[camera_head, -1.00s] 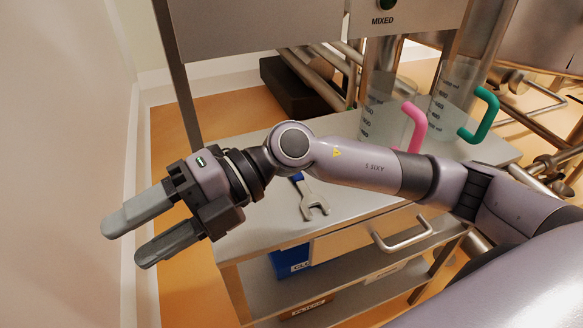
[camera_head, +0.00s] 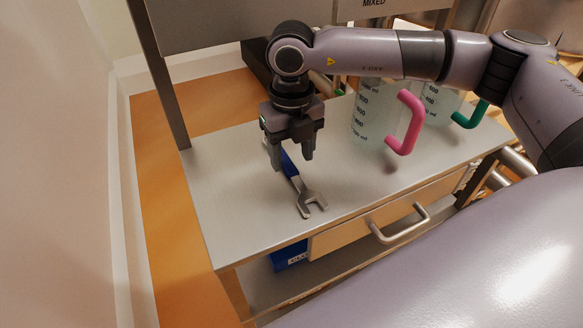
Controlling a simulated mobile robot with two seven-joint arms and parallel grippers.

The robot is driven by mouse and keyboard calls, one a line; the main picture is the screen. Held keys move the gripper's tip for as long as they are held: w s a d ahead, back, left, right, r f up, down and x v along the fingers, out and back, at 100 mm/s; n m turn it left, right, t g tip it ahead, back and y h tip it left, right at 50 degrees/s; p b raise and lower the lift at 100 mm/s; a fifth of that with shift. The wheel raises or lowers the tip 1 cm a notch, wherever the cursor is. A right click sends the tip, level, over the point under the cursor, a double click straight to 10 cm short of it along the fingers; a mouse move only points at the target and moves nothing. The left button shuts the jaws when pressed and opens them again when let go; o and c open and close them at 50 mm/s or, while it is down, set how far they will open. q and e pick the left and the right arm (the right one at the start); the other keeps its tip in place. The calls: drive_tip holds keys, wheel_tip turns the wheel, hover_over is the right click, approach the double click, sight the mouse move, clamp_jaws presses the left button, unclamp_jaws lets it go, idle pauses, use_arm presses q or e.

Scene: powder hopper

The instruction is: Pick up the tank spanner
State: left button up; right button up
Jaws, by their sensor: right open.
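The tank spanner (camera_head: 307,196) lies on the steel table top, with its grey open-ended jaw toward the front edge and its blue handle (camera_head: 289,163) pointing away. My right gripper (camera_head: 290,162) points down over the handle end, its fingers open on either side of the handle in the picture. I cannot tell whether the fingers touch the spanner or how far above the table they are. The far end of the handle is hidden behind the gripper. My left gripper is not in view.
The steel table (camera_head: 230,215) is clear left of the spanner. To the right stand a clear measuring jug with a pink handle (camera_head: 408,124) and another with a green handle (camera_head: 470,116). A drawer handle (camera_head: 400,226) juts out in front. A blue bin (camera_head: 289,257) sits below.

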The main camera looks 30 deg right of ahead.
sight(292, 169)
drive_tip(key=shift+f, duration=1.55)
clamp_jaws()
drive_tip(key=shift+r, duration=0.1)
